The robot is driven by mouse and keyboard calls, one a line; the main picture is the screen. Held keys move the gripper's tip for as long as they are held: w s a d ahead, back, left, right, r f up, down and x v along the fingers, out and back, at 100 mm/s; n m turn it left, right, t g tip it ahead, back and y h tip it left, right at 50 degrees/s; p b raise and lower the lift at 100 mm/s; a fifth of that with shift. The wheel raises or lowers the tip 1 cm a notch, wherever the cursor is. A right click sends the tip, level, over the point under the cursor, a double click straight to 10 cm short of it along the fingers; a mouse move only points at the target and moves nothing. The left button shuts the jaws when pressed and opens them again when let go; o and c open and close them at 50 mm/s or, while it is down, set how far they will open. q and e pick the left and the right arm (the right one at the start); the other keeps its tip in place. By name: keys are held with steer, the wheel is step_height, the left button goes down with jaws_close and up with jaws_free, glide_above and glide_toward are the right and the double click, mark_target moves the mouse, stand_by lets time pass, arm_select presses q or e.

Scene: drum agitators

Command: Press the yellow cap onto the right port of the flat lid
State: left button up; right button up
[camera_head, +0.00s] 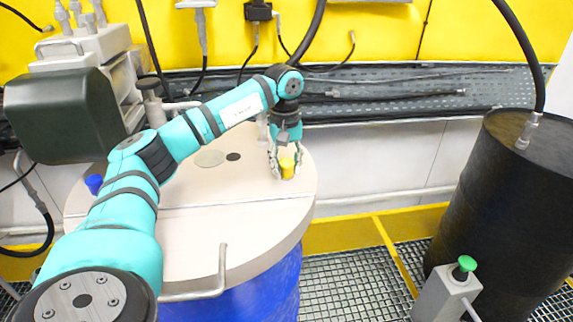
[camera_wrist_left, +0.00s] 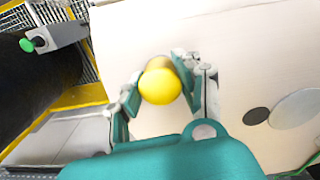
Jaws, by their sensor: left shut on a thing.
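The yellow cap (camera_head: 287,168) is at the right part of the flat lid (camera_head: 200,240) on the blue drum (camera_head: 262,295). My left gripper (camera_head: 285,160) points down over the lid, with its fingers around the cap. In the left wrist view the yellow cap (camera_wrist_left: 160,84) sits between the two fingers (camera_wrist_left: 158,90), which are shut on it. The right port is not visible; the cap and fingers cover that spot, and I cannot tell whether the cap touches the lid. A blue cap (camera_head: 94,184) is on the lid's left side. My right gripper is not in view.
A dark hole (camera_head: 233,156) and a grey disc (camera_head: 209,158) lie on the lid left of the gripper. A handle (camera_head: 215,280) rises at the lid's front. A black drum (camera_head: 510,210) and a green-button post (camera_head: 447,292) stand to the right.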

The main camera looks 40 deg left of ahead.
arm_select(q)
steer(key=shift+s+f, duration=0.1)
steer(key=shift+f, duration=0.25)
steer(key=shift+f, duration=0.15)
steer(key=shift+c, duration=0.9)
steer(key=o, duration=1.2)
step_height(320, 180, up, 4)
steer(key=p, duration=0.3)
steer(key=shift+r, duration=0.25)
steer(key=shift+f, duration=0.1)
